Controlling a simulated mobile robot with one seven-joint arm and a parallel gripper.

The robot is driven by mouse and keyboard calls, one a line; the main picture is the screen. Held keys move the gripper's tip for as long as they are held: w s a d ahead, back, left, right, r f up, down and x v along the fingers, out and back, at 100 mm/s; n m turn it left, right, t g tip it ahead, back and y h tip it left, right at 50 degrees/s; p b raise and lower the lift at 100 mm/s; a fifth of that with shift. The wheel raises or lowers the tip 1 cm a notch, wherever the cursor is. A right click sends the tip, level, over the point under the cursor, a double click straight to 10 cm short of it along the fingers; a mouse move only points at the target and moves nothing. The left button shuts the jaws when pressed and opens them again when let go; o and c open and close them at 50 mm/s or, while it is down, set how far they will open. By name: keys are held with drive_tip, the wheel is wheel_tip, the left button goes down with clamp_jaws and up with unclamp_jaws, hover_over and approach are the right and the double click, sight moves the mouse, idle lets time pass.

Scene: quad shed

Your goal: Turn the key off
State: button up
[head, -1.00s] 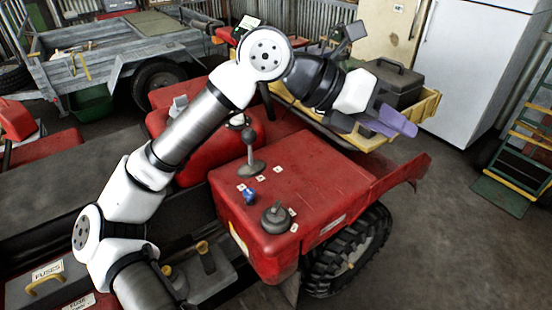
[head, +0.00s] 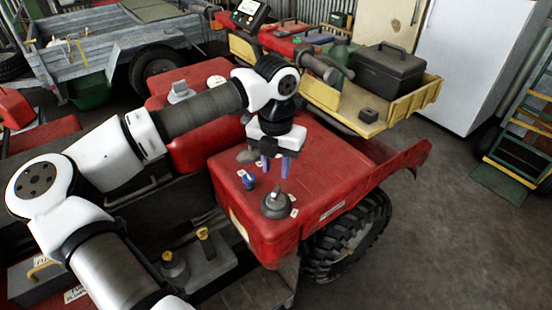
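A small blue key-like piece (head: 249,180) stands on the top of the red fender panel (head: 325,185), near its left edge. A grey round knob or switch (head: 276,203) sits in front of it, with a small white label beside it. Which of the two is the key is too small to tell for sure. My gripper (head: 275,168) points down over the panel, behind the grey knob and to the right of the blue piece. Its two purple fingers are apart with nothing between them. A lever's grey base (head: 247,156) shows beside my gripper; its upper part is mostly hidden.
A black tyre (head: 352,240) is below the panel. Two yellow-topped grey knobs (head: 204,243) stand at the lower left. Open floor lies to the right.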

sight(276, 190)
wheel_tip(276, 190, down, 8)
drive_tip(key=b, duration=0.5)
drive_tip(key=shift+b, duration=0.3)
clamp_jaws()
